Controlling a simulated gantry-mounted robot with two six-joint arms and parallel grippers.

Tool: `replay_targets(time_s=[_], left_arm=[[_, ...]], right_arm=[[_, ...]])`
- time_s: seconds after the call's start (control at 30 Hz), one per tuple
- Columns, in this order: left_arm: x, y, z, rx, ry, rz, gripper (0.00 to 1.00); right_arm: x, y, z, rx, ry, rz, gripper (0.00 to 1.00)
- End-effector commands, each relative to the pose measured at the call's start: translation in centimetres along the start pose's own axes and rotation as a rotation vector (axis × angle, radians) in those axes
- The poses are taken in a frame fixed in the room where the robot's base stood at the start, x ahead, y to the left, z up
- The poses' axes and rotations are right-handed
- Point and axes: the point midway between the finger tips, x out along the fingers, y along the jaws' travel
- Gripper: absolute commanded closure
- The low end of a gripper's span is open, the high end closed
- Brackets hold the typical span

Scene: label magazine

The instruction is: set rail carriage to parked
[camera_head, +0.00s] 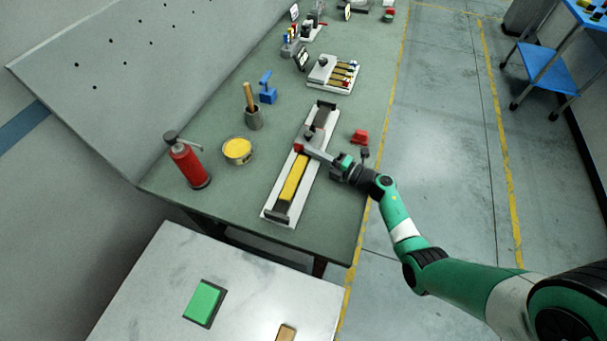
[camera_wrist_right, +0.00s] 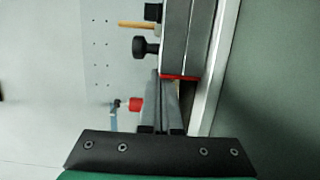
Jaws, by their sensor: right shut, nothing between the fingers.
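The rail unit is a long white base (camera_head: 268,213) lying lengthwise on the green bench, with a dark slot and a yellow strip (camera_head: 293,178) towards its near end. The grey carriage (camera_head: 313,139) with a black knob sits around the rail's middle. In the right wrist view the carriage (camera_wrist_right: 174,40) shows its black knob (camera_wrist_right: 146,47) and a red edge. My right gripper (camera_head: 302,150) is shut and empty, its fingertips at the carriage's red near end; they also show in the wrist view (camera_wrist_right: 165,78). Contact is unclear. My left gripper is out of view.
A red block (camera_head: 360,137) lies right of the rail. A yellow-filled bowl (camera_head: 238,151), a pot with a wooden handle (camera_head: 253,117), a blue stand (camera_head: 267,90) and a red bottle (camera_head: 188,163) stand to the left. A grey fixture (camera_head: 332,75) stands beyond the rail.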

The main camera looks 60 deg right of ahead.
Motion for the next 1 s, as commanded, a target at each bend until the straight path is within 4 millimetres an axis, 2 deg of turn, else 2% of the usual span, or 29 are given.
replay_targets(time_s=[0.03,0.1,0.3,0.77,1.0], left_arm=[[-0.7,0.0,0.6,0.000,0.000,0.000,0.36],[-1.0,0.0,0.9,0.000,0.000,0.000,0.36],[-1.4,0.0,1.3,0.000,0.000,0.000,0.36],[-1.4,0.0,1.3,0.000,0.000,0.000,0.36],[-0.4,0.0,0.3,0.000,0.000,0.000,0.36]], right_arm=[[0.3,-0.3,1.2,-0.002,-0.005,0.001,1.00],[0.6,-0.3,2.3,-0.001,-0.003,0.002,1.00],[1.0,-0.1,4.1,0.001,-0.001,0.001,1.00],[1.1,0.0,4.3,0.001,0.000,0.000,1.00],[-0.2,0.3,3.7,0.002,0.013,-0.001,1.00]])
